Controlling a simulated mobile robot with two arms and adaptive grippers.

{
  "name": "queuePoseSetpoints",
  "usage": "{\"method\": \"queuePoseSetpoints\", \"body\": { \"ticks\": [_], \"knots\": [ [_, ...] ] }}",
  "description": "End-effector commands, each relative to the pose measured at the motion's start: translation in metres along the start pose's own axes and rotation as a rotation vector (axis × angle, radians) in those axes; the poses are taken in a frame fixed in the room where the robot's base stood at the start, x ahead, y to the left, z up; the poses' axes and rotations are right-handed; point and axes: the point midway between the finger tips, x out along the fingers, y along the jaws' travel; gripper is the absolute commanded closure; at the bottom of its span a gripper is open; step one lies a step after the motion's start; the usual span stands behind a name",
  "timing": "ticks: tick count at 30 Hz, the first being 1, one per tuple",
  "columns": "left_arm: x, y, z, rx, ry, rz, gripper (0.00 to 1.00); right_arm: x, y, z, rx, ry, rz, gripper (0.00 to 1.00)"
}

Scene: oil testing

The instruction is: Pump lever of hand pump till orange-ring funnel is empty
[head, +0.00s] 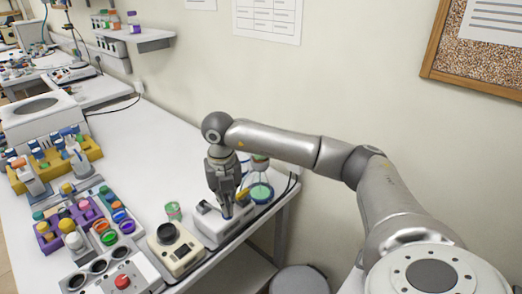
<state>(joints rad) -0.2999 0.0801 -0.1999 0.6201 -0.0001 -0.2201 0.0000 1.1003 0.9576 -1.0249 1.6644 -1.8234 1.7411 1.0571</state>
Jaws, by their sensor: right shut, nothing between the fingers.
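My right gripper (227,212) points down over a light grey device (209,224) near the right end of the bench. Its fingers are shut with nothing between them. The grey device may be the hand pump; a lever cannot be made out, and the gripper covers part of it. An orange ring (99,227) stands among several coloured rings at the front left, perhaps the funnels; its contents are too small to tell. A glass vessel with green contents (261,192) stands just right of the gripper. My left gripper is not in view.
A beige device with a black round top (175,248) stands left of the grey device. A purple rack (47,236) and a yellow rack (93,151) with bottles stand farther left. The bench's right edge is close to the gripper. The bench's back middle (155,140) is clear.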

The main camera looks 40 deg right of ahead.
Motion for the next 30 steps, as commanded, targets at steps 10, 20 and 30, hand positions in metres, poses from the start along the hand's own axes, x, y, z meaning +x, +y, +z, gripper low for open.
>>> {"method": "queuePoseSetpoints", "body": {
  "ticks": [10,20,30],
  "knots": [
    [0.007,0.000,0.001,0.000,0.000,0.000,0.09,0.009,-0.002,-0.003,0.000,0.001,0.000,1.00],
    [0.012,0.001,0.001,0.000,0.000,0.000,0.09,0.017,-0.003,-0.005,0.000,0.001,-0.001,1.00],
    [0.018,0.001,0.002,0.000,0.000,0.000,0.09,0.025,-0.004,-0.007,0.001,0.000,0.000,1.00]
  ]
}}
